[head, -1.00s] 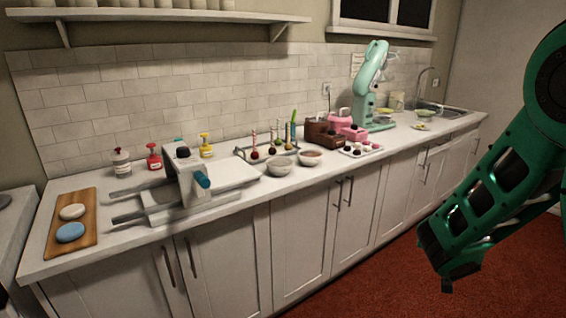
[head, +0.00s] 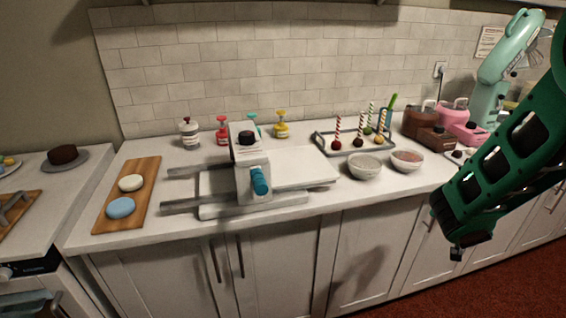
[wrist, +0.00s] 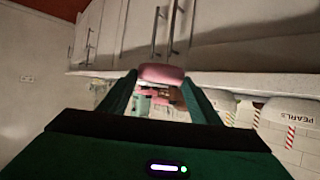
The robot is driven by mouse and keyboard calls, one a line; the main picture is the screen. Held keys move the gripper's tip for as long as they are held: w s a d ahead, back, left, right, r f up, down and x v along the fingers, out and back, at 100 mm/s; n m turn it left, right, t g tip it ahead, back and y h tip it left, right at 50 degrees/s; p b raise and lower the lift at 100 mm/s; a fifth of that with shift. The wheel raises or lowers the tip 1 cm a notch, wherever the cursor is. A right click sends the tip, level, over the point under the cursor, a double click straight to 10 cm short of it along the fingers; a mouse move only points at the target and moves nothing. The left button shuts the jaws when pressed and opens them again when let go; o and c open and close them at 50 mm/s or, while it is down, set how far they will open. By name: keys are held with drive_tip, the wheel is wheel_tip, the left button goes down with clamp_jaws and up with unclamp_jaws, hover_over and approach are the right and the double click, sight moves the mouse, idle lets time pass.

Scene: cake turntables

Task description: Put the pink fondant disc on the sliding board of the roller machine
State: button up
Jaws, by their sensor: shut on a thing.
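The pink fondant disc (wrist: 160,73) is between the fingertips of my gripper (wrist: 160,80) in the wrist view, and the gripper is shut on it. I cannot make out the disc in the head view. The roller machine (head: 249,158) stands on the counter left of centre, with a blue-teal handle at its front. Its pale sliding board (head: 300,168) lies flat to the right of the roller housing, and its top looks bare. My green arm is at the right of the head view, apart from the machine.
A wooden board (head: 143,180) with a white disc (head: 131,183) and a blue disc (head: 121,208) lies left of the machine. Two bowls (head: 364,166) (head: 407,160) and a rack of striped sticks (head: 325,143) stand to its right. Bottles (head: 222,131) line the back.

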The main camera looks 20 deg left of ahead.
drive_tip(key=shift+w+d, duration=0.25)
drive_tip(key=shift+d, duration=0.4)
drive_tip(key=shift+w+a, duration=0.1)
drive_tip(key=shift+a, duration=0.15)
